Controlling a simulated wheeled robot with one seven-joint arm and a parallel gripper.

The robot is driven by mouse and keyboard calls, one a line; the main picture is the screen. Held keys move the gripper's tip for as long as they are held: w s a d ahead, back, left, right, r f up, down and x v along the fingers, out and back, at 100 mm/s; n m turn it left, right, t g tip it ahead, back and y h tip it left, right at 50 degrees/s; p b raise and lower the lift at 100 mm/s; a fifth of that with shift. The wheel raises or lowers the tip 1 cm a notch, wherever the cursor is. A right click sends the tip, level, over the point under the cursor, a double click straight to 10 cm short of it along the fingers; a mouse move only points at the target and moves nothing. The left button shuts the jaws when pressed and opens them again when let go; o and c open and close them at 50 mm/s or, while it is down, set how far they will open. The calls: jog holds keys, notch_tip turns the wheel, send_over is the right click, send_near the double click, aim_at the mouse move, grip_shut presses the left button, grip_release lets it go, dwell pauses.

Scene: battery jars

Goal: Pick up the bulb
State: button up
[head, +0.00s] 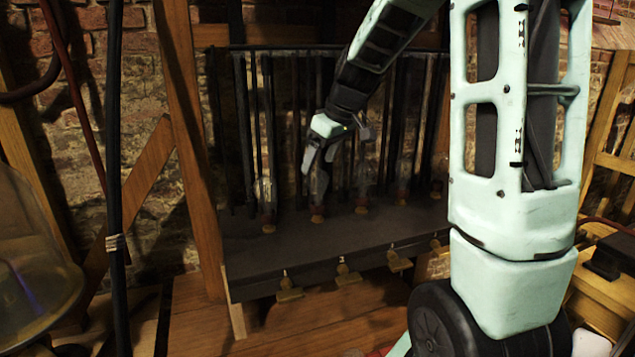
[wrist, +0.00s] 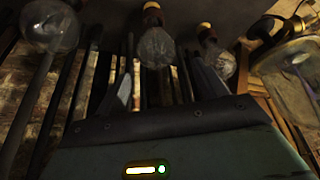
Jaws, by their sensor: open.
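Several clear glass bulbs with reddish-brown and brass-coloured bases stand in a row on a dark shelf (head: 350,232) in the head view. One bulb (head: 318,188) stands just below my gripper (head: 319,162), which is open and points down. The wrist view looks inverted, with the shelf at the top. There, a bulb (wrist: 156,47) appears beyond and between the two open fingers of my gripper (wrist: 165,82), with nothing seen held. Another bulb (wrist: 50,24) is at left and one (wrist: 217,60) at right. I cannot tell which bulb the task means.
Dark vertical rods stand behind the bulbs, before a brick wall. A wooden post (head: 190,130) rises at the shelf's left. Brass fittings (head: 289,287) stick out along the shelf's front edge. A large glass vessel (head: 35,265) stands at far left. The shelf's front strip is clear.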

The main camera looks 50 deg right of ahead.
aim_at(315, 174)
jog(key=p+x, duration=0.2)
jog(key=x, duration=0.3)
jog(key=shift+s+d, duration=0.1)
jog(key=shift+c, duration=0.3)
jog(key=c, duration=1.1)
